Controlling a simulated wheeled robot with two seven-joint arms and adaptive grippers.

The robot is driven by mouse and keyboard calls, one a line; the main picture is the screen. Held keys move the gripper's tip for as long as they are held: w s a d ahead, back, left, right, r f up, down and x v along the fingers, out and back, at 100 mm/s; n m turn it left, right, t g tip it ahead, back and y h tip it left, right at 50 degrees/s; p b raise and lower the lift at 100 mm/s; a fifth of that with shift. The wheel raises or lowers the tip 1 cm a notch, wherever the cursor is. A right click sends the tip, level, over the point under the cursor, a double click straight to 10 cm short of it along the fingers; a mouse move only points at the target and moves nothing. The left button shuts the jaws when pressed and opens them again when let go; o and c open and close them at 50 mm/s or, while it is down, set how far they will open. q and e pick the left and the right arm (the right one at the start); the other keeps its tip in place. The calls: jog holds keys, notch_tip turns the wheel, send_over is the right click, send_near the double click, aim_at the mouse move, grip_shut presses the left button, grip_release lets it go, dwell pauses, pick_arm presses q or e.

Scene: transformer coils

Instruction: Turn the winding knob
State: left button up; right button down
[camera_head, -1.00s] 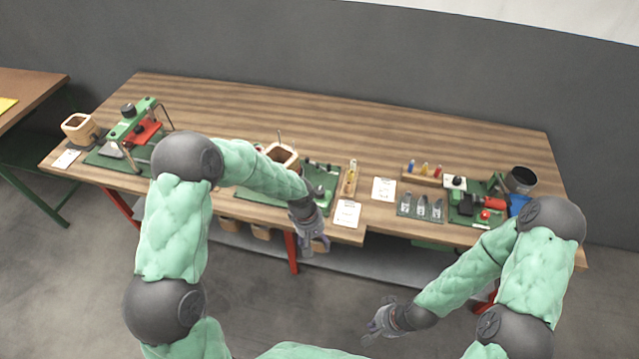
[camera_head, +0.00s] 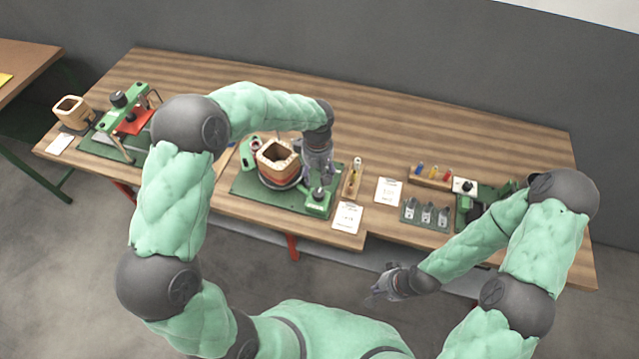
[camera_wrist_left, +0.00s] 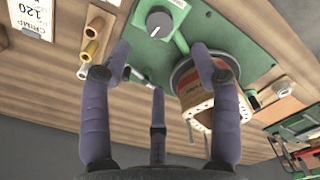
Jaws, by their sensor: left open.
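The winding knob (camera_wrist_left: 159,22) is a dark round dial with a white pointer mark on a green block in the left wrist view. In the head view the knob (camera_head: 318,193) sits at the right front of the green winding station (camera_head: 245,190). A square wooden coil former (camera_head: 277,158) stands on a round turntable beside it. My left gripper (camera_head: 318,170) is open and empty, above and just behind the knob. In the left wrist view its fingers (camera_wrist_left: 160,72) are spread, with the knob beyond them, apart. My right gripper (camera_head: 385,287) hangs in front of the table; its finger opening is unclear.
A small wooden rack with coloured tubes (camera_head: 354,178) stands right of the station, near paper cards (camera_head: 348,217). A green press (camera_head: 122,120) stands at the left. A tray of terminals (camera_head: 426,214) lies at the right. The rear table is clear.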

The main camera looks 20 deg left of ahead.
aim_at(318, 192)
pick_arm(q)
notch_tip(318, 192, down, 10)
jog(key=shift+s+r+b, duration=0.1)
jog(key=shift+r+b, duration=0.05)
jog(key=shift+b, duration=0.25)
jog(key=c, duration=1.1)
